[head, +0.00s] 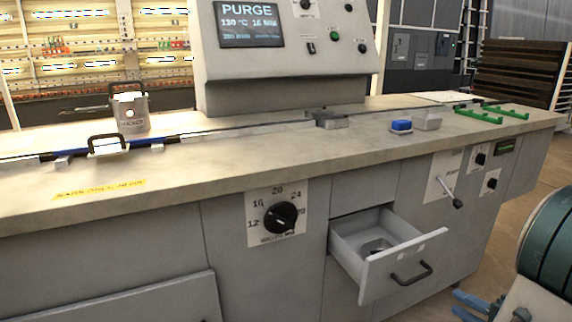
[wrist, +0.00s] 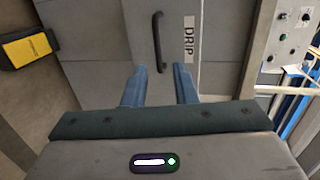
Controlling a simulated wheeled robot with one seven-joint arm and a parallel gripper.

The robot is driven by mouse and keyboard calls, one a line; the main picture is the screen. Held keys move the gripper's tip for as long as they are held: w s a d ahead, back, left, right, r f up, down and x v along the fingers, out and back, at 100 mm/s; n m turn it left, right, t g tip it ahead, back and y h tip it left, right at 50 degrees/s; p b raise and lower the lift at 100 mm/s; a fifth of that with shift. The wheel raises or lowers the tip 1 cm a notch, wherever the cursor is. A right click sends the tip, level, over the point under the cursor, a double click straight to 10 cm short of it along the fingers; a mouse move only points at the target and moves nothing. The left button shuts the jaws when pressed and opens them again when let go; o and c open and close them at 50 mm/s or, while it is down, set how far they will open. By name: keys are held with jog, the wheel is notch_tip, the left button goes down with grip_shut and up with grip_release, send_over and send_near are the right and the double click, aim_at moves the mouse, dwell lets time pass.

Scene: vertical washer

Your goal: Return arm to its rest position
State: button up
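My gripper (wrist: 162,68) shows in the wrist view with its two blue fingers apart and nothing between them. It faces a grey panel with a black handle (wrist: 158,42) and a DRIP label (wrist: 189,38); the fingertips appear apart from the handle. In the head view, part of my gripper (head: 470,304) shows at the lower right edge, low and to the right of the open drawer. My arm (head: 552,245) shows there too, with dark green and grey links, mostly cut off by the frame.
An open grey drawer (head: 345,248) sticks out of the bench front, with a dark item inside. A lever (head: 448,192) juts out to its right. The worktop (head: 230,165) holds a blue block (head: 401,126) and green brackets (head: 490,112). A yellow-and-black box (wrist: 26,48) shows in the wrist view.

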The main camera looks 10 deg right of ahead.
jog(key=a+r+n+g+y+p, duration=0.2)
jog(key=a+r+n+g+p, duration=0.25)
jog(key=a+r+p, duration=0.45)
jog(key=a+r+n+g+y+p, duration=0.25)
jog(key=a+r+g+p, duration=0.35)
jog(key=a, duration=0.6)
jog(key=s+a+r+n+h+p, duration=0.1)
jog(key=a+r+n+h+p, duration=0.1)
jog(key=r+p, duration=0.3)
jog(key=s+a+r+n+g+h+p, duration=0.1)
jog(key=a+r+n+h+p, duration=0.1)
jog(key=r+p, duration=0.4)
jog(key=s+a+r+n+h+p, duration=0.1)
jog(key=a+r+n+h+p, duration=0.1)
jog(key=r+h+p, duration=0.3)
notch_tip(320, 180, up, 4)
jog(key=shift+a+f+n+p, duration=0.3)
jog(key=shift+n+p, duration=0.2)
jog(key=shift+n, duration=0.2)
